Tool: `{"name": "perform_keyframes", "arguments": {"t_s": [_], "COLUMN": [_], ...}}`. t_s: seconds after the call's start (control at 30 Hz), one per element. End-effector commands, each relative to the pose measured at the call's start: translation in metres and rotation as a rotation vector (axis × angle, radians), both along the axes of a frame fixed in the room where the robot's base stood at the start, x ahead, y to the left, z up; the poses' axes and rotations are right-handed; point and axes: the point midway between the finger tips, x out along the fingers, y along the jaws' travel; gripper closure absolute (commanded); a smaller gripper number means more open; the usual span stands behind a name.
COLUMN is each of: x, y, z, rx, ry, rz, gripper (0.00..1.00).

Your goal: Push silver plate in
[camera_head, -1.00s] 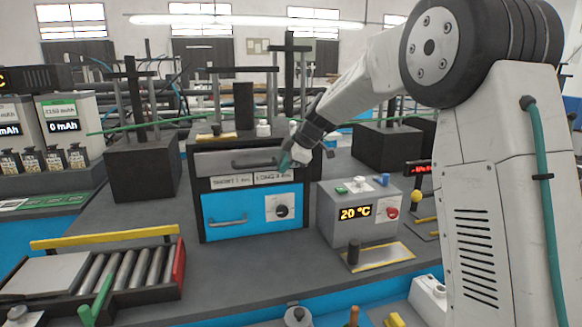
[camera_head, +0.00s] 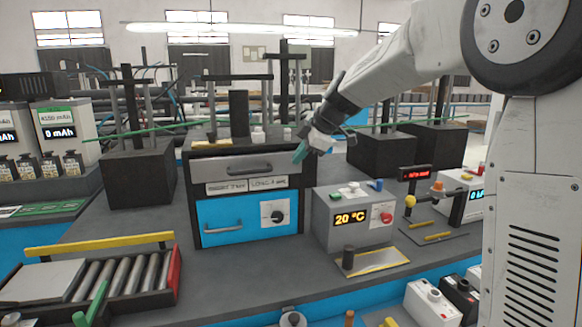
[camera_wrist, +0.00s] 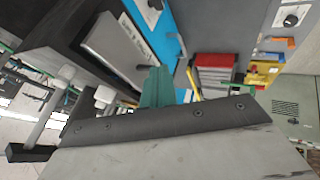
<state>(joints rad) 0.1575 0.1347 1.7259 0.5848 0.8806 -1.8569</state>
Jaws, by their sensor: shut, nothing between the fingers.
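The silver plate (camera_head: 232,170) is the upper front panel of a dark cabinet, with a dark bar handle across it. Two white labels sit below it, above a blue drawer front. In the wrist view the silver plate (camera_wrist: 113,50) shows at upper left, tilted. My gripper (camera_head: 300,153), with teal fingers, is shut and empty at the plate's upper right end. The fingers (camera_wrist: 157,88) also show in the wrist view, beside the plate. I cannot tell whether they touch it, or how far the plate stands out from the cabinet.
The blue drawer (camera_head: 235,212) has a handle and a knob. A grey box reading 20 °C (camera_head: 352,218) stands right of the cabinet. A roller tray (camera_head: 110,275) is at front left. Dark blocks (camera_head: 138,178) flank the cabinet. The grey bench before the cabinet is clear.

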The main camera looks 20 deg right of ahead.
Motion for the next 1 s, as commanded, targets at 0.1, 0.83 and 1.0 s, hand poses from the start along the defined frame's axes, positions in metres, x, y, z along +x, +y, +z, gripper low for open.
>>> {"name": "perform_keyframes", "arguments": {"t_s": [0.1,0.83,1.0], "x": [-0.003,0.012,0.017], "y": [-0.003,0.069,0.070], "z": [0.004,-0.052,-0.048], "rx": [0.001,1.781,1.858], "ry": [0.006,1.026,1.121], "rz": [-0.001,-1.166,-1.222], "gripper": [0.78,0.66,0.66]}}
